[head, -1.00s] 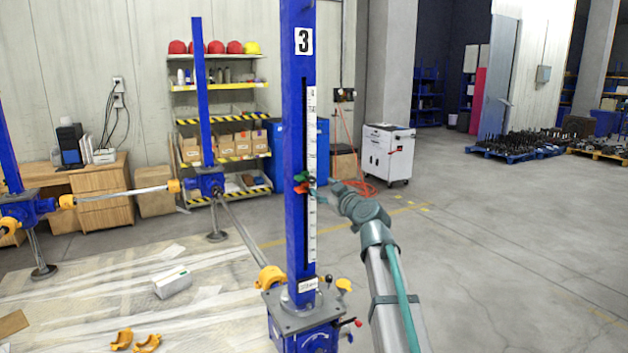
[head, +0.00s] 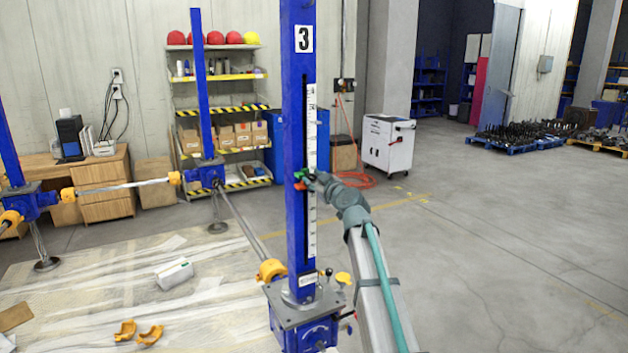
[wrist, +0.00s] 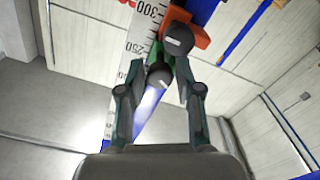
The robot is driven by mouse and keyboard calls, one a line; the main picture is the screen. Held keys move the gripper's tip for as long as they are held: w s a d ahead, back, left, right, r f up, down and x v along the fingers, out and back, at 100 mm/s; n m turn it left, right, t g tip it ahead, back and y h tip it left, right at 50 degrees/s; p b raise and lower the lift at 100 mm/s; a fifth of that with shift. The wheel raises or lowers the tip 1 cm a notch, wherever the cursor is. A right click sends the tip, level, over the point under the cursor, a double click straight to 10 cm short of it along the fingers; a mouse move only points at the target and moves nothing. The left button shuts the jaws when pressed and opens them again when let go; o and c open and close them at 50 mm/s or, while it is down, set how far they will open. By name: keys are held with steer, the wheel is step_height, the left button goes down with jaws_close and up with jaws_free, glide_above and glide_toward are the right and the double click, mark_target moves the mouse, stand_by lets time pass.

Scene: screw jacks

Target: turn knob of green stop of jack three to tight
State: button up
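Jack three is a blue column (head: 297,130) with a number 3 plate and a white scale (head: 311,130). The green stop (head: 298,175) sits on the column just above an orange-red stop (head: 299,186) in the head view. In the wrist view, the green stop (wrist: 152,57) is partly hidden behind its round black knob (wrist: 158,77). The orange stop (wrist: 199,38) and its black knob (wrist: 178,40) are beside it. My gripper (wrist: 159,70) is open, its fingers on either side of the green stop's knob, with gaps visible. In the head view my gripper (head: 317,183) is at the column, its fingers small and unclear.
The blue gearbox (head: 305,330) of jack three stands below, with a yellow part (head: 343,278) beside it. A white cart (head: 388,145) and shelves (head: 215,77) stand farther back.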

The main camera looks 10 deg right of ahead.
jaws_close()
steer(key=shift+f+m+b, duration=0.1)
steer(key=shift+m+b, duration=0.2)
steer(key=shift+b, duration=0.1)
steer(key=shift+m+b, duration=0.6)
steer(key=m+b, duration=0.2)
steer(key=m, duration=0.1)
steer(key=shift+b, duration=0.3)
steer(key=m+b, duration=0.1)
steer(key=m, duration=0.2)
steer(key=shift+m, duration=0.4)
steer(key=shift+m+b, duration=0.35)
steer(key=shift+m, duration=1.65)
